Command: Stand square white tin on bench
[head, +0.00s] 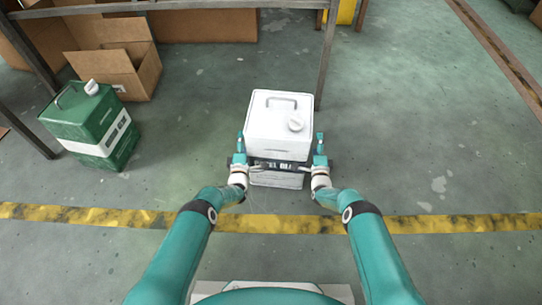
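The square white tin (281,135) stands upright in the middle of the head view, with a handle and a round white cap on top and a dark label band low on its front. My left gripper (239,145) is at the tin's left side and my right gripper (320,146) is at its right side. Their fingers point forward along the sides. Whether the fingers touch the tin, or how far each gripper is open, cannot be told. The bench (170,5) shows as a metal frame at the top; its leg (326,55) is just behind the tin.
A green tin (83,122) with a white band stands on the floor at left. Open cardboard boxes (120,60) lie behind it under the bench. A yellow object (346,11) is at the top. A yellow floor line (455,222) crosses in front. Floor at right is clear.

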